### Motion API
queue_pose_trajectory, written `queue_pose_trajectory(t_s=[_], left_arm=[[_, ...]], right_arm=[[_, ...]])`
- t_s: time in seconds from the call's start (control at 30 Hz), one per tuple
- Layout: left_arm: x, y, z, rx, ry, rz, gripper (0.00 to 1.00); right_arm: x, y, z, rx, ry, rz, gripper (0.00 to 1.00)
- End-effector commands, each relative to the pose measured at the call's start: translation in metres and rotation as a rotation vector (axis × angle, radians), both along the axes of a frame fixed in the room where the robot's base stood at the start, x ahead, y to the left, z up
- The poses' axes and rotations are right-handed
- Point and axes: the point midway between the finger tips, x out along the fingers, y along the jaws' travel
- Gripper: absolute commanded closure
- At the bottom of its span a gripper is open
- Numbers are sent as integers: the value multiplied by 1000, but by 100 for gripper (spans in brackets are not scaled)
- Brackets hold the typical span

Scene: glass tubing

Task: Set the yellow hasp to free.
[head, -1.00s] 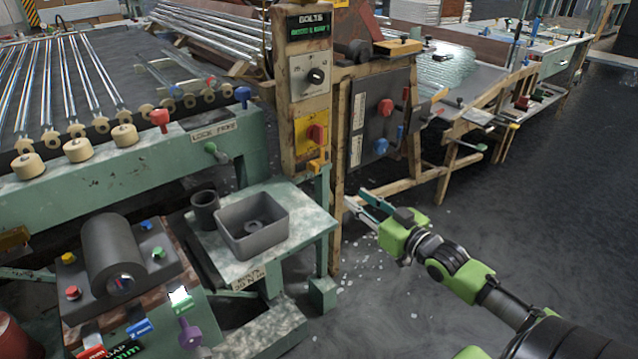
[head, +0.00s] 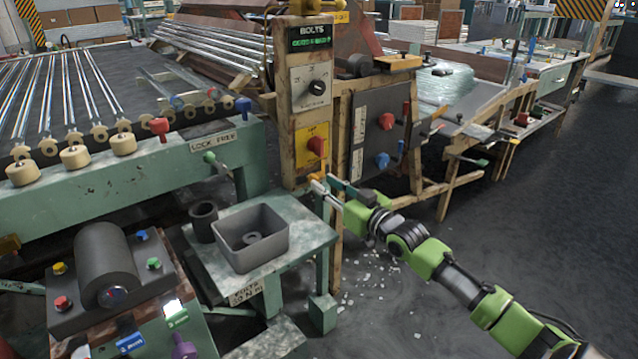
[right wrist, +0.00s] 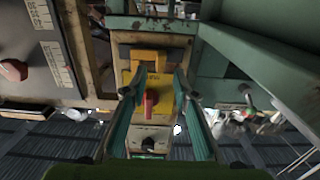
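The yellow hasp (head: 317,179) is a small orange-yellow piece low on the wooden post, just below the yellow panel (head: 313,144) with its red handle (head: 317,146). My right gripper (head: 324,184) is right at the hasp in the head view and partly covers it. The right wrist view shows the yellow hasp (right wrist: 148,62) beyond and between the two teal fingers, with the red handle (right wrist: 150,103) below it. The fingers are apart with nothing gripped between them. Whether a fingertip touches the hasp is unclear. My left gripper is not in view.
A selector knob (head: 317,87) sits higher on the post. A dark panel (head: 376,140) with red and blue knobs stands just right of it. A grey bin (head: 270,243) is on a green bench to the lower left. Open floor (head: 470,270) lies to the right.

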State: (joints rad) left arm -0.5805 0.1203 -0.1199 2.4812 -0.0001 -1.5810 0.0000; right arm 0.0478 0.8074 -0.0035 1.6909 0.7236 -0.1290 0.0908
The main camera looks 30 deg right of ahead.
Motion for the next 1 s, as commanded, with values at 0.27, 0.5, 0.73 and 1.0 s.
queue_pose_trajectory(t_s=[0.27, 0.5, 0.73, 1.0], left_arm=[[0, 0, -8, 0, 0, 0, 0], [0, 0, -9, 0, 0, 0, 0], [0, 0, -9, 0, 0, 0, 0], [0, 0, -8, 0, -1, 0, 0]], right_arm=[[29, 2, 0, 1, -2, 0, 74], [35, 3, 0, 0, -1, 0, 74], [35, 3, 0, 0, 0, 0, 81], [35, 3, 1, 0, -1, 0, 100]])
